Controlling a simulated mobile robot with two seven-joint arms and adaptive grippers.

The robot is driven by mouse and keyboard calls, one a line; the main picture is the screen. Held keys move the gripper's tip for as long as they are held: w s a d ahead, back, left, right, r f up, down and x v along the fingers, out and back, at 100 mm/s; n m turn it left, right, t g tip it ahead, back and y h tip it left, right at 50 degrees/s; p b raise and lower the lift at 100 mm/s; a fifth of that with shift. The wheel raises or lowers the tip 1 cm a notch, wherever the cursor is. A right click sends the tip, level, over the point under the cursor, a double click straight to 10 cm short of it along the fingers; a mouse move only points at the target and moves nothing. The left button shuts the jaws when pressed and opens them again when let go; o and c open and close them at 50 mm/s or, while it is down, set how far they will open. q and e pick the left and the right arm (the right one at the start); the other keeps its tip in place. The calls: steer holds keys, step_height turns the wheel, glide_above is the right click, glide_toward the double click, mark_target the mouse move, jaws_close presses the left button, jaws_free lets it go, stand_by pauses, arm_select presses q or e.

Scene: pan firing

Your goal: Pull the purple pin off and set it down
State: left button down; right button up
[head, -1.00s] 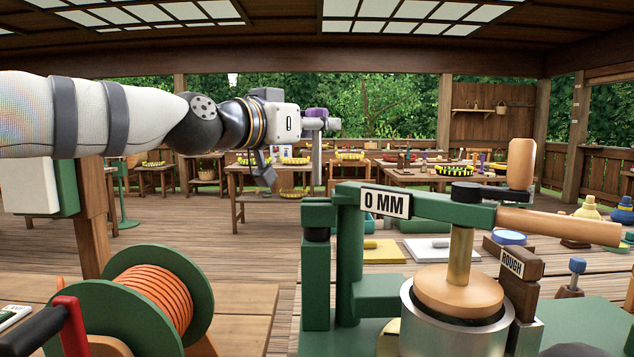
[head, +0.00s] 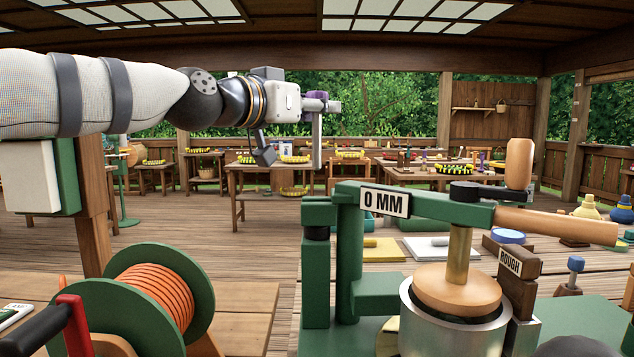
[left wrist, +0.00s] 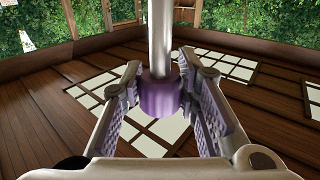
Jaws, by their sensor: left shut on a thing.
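The purple pin (head: 317,140) has a purple head and a grey metal shaft. In the head view it hangs upright, shaft down, from my left gripper (head: 318,105), at the end of the arm from the left. In the left wrist view my left gripper (left wrist: 160,75) is shut on the purple head of the pin (left wrist: 160,98), one finger on each side, with the shaft running to the picture's top edge. The lower end of the shaft shows free in the air in the head view. My right gripper is not in view.
A green press (head: 345,250) with a "0 MM" label and a wooden handle (head: 555,226) stands in front at the right. A green reel (head: 190,262) of orange cord is at the lower left. Tables with small goods stand behind across the wooden floor (head: 215,240).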

arm_select(q)
steer(key=shift+r, duration=2.05)
steer(key=shift+f, duration=0.15)
